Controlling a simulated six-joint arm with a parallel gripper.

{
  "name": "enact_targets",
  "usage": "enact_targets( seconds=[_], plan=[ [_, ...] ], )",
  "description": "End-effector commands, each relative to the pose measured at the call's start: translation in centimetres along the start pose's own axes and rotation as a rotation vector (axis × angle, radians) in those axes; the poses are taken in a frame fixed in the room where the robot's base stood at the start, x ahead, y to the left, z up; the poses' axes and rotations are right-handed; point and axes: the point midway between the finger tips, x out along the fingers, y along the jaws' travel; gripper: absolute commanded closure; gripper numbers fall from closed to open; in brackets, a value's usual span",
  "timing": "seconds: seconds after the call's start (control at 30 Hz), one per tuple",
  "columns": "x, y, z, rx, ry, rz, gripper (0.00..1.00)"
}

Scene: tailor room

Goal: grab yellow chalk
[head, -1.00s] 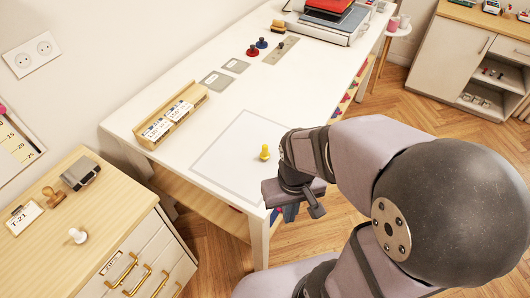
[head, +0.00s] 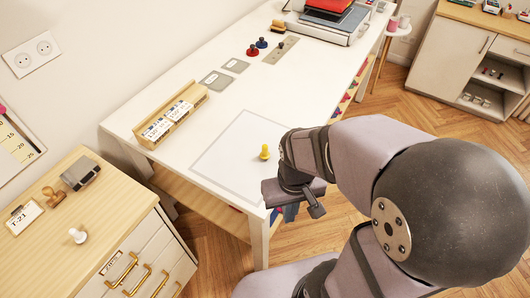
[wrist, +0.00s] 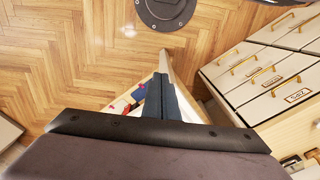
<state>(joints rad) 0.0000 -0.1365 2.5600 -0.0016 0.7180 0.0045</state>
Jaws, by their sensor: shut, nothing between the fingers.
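The yellow chalk (head: 264,152), a small piece with a knob-like top, stands upright on the pale outlined square (head: 232,160) of the white table in the head view. My gripper (head: 291,213) is at the table's near edge, to the right of and nearer than the chalk, and apart from it. In the wrist view, its blue-grey fingers (wrist: 160,82) are together with nothing between them. The chalk is not visible in the wrist view.
A drawer cabinet (head: 110,225) stands at the left. The tabletop around the chalk is clear.

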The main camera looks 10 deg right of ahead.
Motion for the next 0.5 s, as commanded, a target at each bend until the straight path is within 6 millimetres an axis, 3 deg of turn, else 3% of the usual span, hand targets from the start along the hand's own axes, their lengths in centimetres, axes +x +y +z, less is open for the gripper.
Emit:
enact_targets(
  seconds=[0.03, 0.17, 0.5],
  plan=[
    [0.00, 0.00, 0.00, 0.000, 0.000, 0.000, 0.93],
    [0.00, 0.00, 0.00, 0.000, 0.000, 0.000, 0.62],
    [0.14, 0.06, 0.08, -0.012, -0.007, 0.006, 0.62]
  ],
)
